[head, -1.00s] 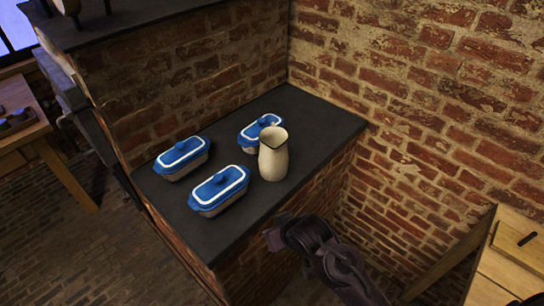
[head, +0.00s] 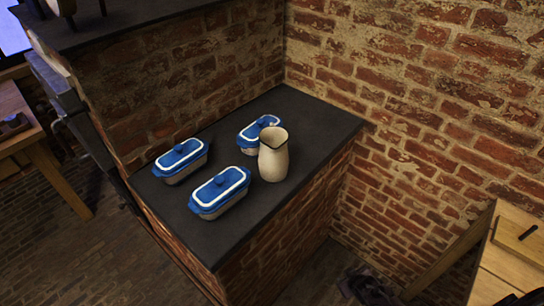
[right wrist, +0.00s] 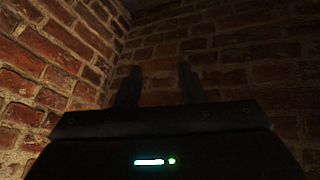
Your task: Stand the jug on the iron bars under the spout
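The jug (head: 273,157) is cream-coloured and stands upright on the dark countertop, near its right part. My right gripper (right wrist: 158,78) shows in the right wrist view with its two fingers apart and nothing between them, facing a brick wall. In the head view only a dark piece of my right arm shows at the bottom, low and well away from the jug. My left gripper is out of view. I cannot make out the iron bars or the spout in these frames.
Several blue-lidded dishes, one of them in front (head: 220,191), stand left of and behind the jug on the countertop (head: 265,220). Brick walls (head: 430,110) rise behind and to the right. A higher dark ledge (head: 130,18) is at upper left. A wooden cabinet (head: 510,262) stands at lower right.

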